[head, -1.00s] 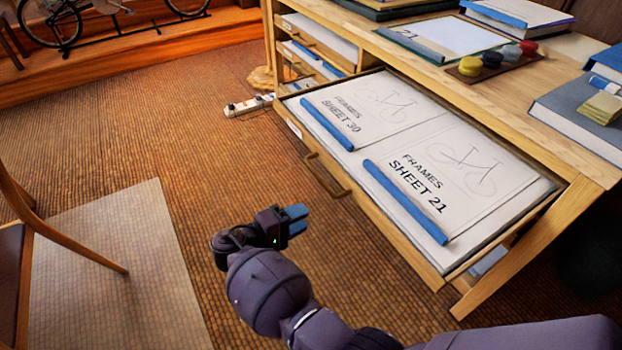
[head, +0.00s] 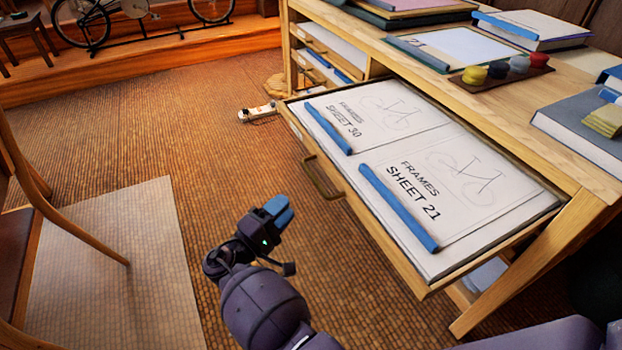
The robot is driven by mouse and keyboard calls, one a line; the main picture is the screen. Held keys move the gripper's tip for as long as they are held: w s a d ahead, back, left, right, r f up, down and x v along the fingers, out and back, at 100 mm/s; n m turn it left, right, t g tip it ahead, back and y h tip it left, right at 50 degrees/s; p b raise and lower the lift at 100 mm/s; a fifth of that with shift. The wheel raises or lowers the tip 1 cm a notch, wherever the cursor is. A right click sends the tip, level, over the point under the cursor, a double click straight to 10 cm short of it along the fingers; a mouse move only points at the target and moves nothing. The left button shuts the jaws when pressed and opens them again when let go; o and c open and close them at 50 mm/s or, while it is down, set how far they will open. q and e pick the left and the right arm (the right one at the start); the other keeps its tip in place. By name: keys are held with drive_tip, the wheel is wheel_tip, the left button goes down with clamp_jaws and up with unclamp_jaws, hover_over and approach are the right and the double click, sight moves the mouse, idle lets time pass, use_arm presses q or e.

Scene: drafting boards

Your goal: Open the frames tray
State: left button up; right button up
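The frames tray (head: 379,230) is a shallow wooden drawer pulled well out from the drafting desk. It holds two drawings, Sheet 30 (head: 372,118) and Sheet 21 (head: 465,185), each with a blue strip along its near-left edge. The tray's handle (head: 322,178) is a brown pull on its front. My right gripper (head: 280,212) is left of the tray front and below the handle, apart from both. Its blue fingertips appear close together, but the gap between them is hard to make out. My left gripper is out of view.
A chair (head: 40,190) stands at the left.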

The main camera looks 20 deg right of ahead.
sight(314, 176)
drive_tip(key=shift+b+x, duration=0.4)
drive_tip(key=shift+x, duration=5)
drive_tip(key=shift+c, duration=0.4)
clamp_jaws()
